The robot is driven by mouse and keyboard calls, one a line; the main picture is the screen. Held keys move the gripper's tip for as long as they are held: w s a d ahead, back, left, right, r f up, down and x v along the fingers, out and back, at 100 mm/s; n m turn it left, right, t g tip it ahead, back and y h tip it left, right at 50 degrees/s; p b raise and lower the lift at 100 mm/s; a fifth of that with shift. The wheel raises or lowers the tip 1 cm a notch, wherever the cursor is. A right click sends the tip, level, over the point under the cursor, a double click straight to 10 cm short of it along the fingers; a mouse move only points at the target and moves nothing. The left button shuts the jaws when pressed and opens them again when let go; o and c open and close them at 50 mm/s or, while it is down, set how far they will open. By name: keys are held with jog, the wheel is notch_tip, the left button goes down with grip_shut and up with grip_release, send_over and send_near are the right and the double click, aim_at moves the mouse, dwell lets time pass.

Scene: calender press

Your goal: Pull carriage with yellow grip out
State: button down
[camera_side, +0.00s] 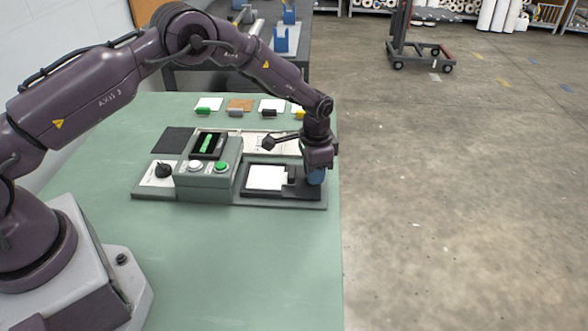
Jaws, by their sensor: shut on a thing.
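The grey-green press (205,184) stands on the green table. At its right end a dark flat carriage (279,195) lies out on the base and carries a white sheet (265,177). My gripper (316,178) is low at the carriage's right end, pointing down, with its blue lower part showing. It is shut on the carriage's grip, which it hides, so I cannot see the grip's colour. A small yellow piece (299,114) shows at the back row, partly behind my wrist.
The press has a black knob (163,170), white button (194,166), green button (222,167), lit display (207,144) and black-ended lever (268,143) close to my wrist. Several samples with coloured clips, one green (203,112), line the back. The front table is clear.

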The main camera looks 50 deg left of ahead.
jog(key=shift+w+d, duration=0.2)
jog(key=shift+w, duration=0.05)
jog(key=c, duration=1)
grip_release()
jog(key=shift+r, duration=0.15)
notch_tip(320, 180, up, 13)
jog(key=shift+f, duration=0.1)
